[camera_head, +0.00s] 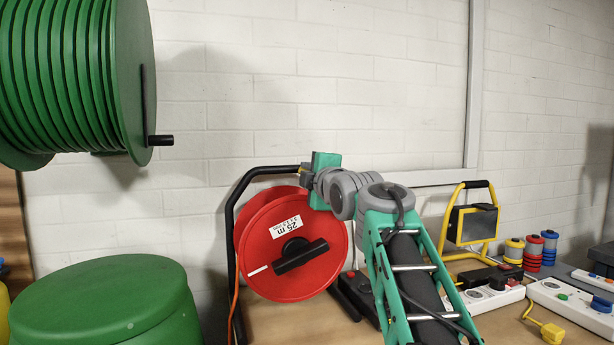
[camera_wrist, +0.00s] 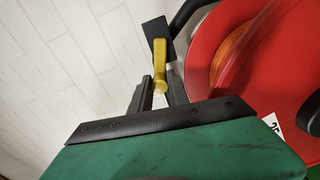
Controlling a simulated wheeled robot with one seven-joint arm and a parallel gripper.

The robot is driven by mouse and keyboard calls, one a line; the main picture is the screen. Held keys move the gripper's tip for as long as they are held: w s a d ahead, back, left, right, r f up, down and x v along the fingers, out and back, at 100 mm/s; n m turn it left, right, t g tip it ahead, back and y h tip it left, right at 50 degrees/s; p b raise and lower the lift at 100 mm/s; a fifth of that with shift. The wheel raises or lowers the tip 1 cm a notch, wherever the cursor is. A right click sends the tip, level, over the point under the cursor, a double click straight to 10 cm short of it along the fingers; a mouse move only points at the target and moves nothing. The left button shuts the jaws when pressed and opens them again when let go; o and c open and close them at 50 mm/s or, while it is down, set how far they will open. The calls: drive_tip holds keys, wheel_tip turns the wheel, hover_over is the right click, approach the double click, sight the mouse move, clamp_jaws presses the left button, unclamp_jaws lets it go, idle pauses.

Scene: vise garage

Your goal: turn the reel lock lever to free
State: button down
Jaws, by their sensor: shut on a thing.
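The red cable reel (camera_head: 262,268) hangs in a black tube frame (camera_head: 233,225) on the bench, with a black crank bar (camera_head: 300,257) across its face. The yellow reel lock lever (camera_wrist: 160,73) sits on a dark block (camera_wrist: 157,29) by the frame, beside the reel's rim in the wrist view. My gripper (camera_wrist: 159,78) has its two dark fingers on either side of the lever, shut on it. In the head view my gripper (camera_head: 306,177) is at the frame's top bar, above the reel; the lever is mostly hidden there.
A large green hose reel (camera_head: 75,75) hangs at upper left, above a green lidded drum (camera_head: 112,295). A yellow work lamp (camera_head: 472,222), power strips (camera_head: 570,303) and small coloured spools (camera_head: 532,253) stand right of my arm. A pale wall (camera_head: 290,90) is close behind.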

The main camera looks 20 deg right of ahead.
drive_tip(key=shift+d+r, duration=0.1)
drive_tip(key=shift+r, duration=0.05)
drive_tip(key=c, duration=1.5)
unclamp_jaws()
drive_tip(key=shift+o, duration=1)
drive_tip(key=s, duration=0.7)
drive_tip(key=shift+s+b, duration=0.35)
drive_tip(key=shift+s, duration=0.05)
